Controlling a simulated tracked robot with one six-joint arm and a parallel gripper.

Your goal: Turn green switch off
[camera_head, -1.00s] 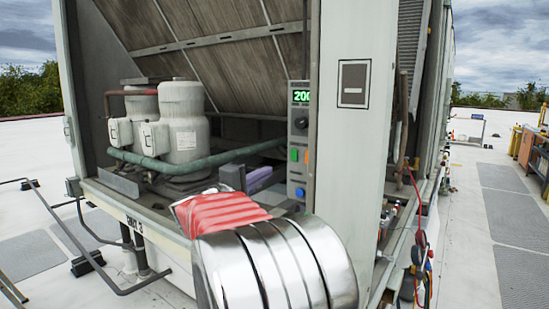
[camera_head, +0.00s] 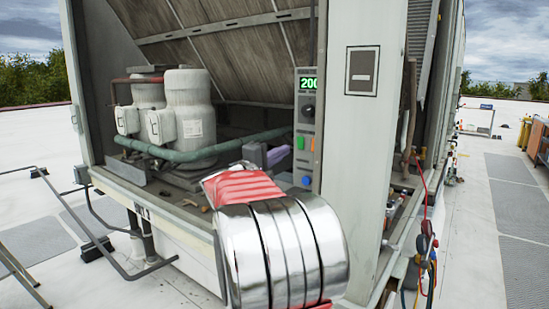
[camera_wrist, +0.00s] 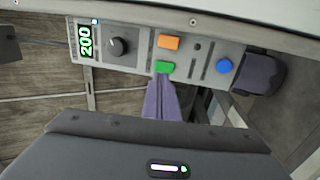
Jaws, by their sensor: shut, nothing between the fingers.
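The grey control panel (camera_head: 303,165) stands on the post at the right of the open cooler. It bears the green switch (camera_head: 300,142), which also shows in the wrist view (camera_wrist: 165,67). My gripper (camera_head: 282,153) is shut and empty, with its purple fingers pointing at the panel. In the wrist view, its fingertips (camera_wrist: 164,78) are right at the edge of the green switch. I cannot tell whether they touch it.
Beside the green switch is an orange switch (camera_wrist: 168,42). The panel also has a blue button (camera_wrist: 224,66), a black knob (camera_wrist: 117,46) and a green display (camera_head: 308,84) reading 200. A green pipe (camera_head: 205,151) and grey compressors (camera_head: 187,108) stand left of the gripper.

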